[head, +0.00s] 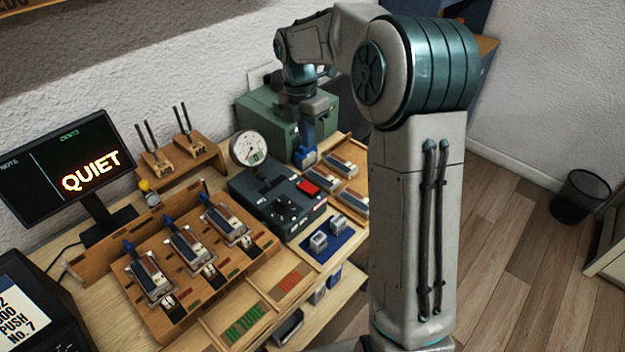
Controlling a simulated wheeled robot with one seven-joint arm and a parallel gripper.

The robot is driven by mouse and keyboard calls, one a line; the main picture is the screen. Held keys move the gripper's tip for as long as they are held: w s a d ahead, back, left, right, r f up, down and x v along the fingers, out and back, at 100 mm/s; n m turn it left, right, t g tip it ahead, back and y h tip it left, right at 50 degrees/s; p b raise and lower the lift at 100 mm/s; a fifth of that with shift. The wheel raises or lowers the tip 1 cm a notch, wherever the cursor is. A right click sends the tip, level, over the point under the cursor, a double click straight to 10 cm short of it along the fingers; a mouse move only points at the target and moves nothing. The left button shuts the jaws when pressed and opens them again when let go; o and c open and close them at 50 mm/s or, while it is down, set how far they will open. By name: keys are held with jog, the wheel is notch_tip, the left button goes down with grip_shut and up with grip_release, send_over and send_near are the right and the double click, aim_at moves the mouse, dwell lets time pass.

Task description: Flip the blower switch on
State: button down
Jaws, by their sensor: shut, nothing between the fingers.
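A dark control box (257,194) stands on the bench near the middle of the head view. It has black knobs on top and a red piece (308,187) at its right end. Labels on it are too small to read, so I cannot tell for certain which part is the blower switch. A round dial gauge (248,149) stands at its back left. My gripper (305,160) points down above the back right of the box, beside the wooden tray. It is shut and looks empty. Its fingertips are small here, and I cannot tell whether they touch anything.
A green case (262,118) stands behind my gripper. A wooden tray (350,143) with grey-and-brown blocks lies to the right. A wooden rack (180,318) with several action pieces is at front left. A monitor (62,165) reads "QUIET". A blue mat (345,240) holds small metal parts.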

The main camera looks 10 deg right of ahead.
aim_at(314, 189)
jog(key=f, duration=0.4)
jog(key=s+f+p, duration=0.1)
jog(key=f, duration=0.4)
jog(key=d+f+p, duration=0.1)
jog(key=f, duration=0.3)
jog(key=shift+s+f, duration=0.2)
jog(key=shift+f, duration=0.05)
